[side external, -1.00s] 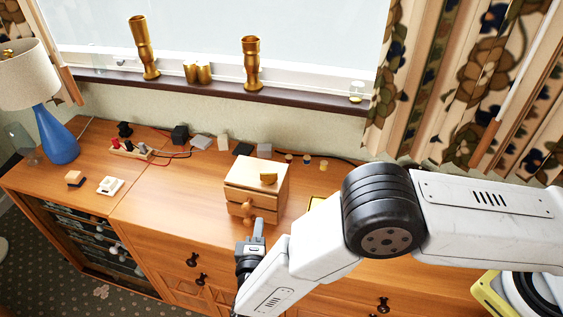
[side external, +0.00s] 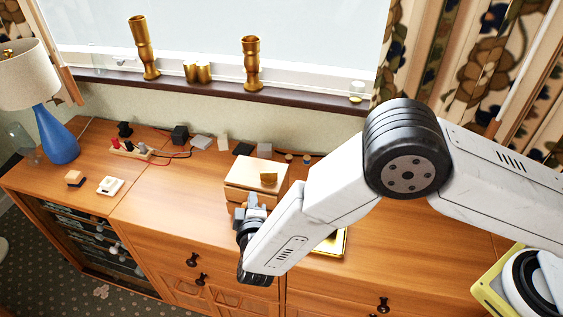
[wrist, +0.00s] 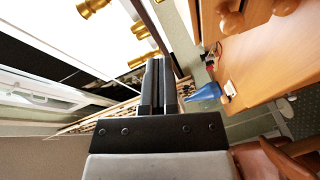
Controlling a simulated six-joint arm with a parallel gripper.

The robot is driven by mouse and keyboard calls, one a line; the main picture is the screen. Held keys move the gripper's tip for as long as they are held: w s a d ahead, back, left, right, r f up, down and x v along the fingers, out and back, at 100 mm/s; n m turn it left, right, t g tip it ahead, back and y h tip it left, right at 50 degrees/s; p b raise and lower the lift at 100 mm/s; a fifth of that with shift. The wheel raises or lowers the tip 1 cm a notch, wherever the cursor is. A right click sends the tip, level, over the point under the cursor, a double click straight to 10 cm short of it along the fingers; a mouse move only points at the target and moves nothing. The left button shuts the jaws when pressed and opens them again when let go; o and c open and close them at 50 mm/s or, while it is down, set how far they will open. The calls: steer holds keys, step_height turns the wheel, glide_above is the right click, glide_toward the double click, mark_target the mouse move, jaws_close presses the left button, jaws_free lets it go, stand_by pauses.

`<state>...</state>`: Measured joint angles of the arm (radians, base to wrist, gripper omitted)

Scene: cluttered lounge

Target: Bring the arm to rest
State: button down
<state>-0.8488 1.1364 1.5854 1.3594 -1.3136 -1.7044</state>
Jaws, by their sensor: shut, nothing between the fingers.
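My gripper (side external: 255,203) is in front of the small wooden drawer box (side external: 256,174) on the sideboard and overlaps its lower front in the side view. In the wrist view my gripper (wrist: 158,65) has its fingers together with nothing between them. The box is partly hidden behind the gripper, so I cannot tell how its drawers stand. Round wooden knobs (wrist: 231,22) show at the top of the wrist view.
A blue lamp (side external: 58,135) stands at the left. Small blocks, a peg holder (side external: 130,149) and cables lie along the back. Brass vases (side external: 251,65) stand on the windowsill. A yellow-edged item (side external: 333,246) lies partly behind my arm. The sideboard's left-middle top (side external: 170,195) is clear.

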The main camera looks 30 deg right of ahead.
steer(key=w+d+r+m+g+y, duration=0.2)
steer(key=d+r+m+g+y, duration=0.2)
steer(key=d+r+y, duration=0.6)
steer(key=s+d+m+g+h, duration=0.3)
steer(key=s+d+m+g, duration=0.2)
steer(key=s+d, duration=1.2)
steer(key=s+g, duration=0.3)
steer(key=shift+s+d+f+m, duration=0.25)
steer(key=shift+d+m, duration=0.1)
steer(key=shift+m, duration=0.05)
steer(key=c, duration=1.2)
jaws_free()
steer(key=shift+s, duration=0.1)
steer(key=o, duration=0.6)
steer(key=shift+w, duration=0.25)
steer(key=n+g, duration=0.3)
steer(key=n, duration=0.9)
glide_above(271, 172)
step_height(271, 172, down, 4)
steer(key=shift+w+r, duration=0.1)
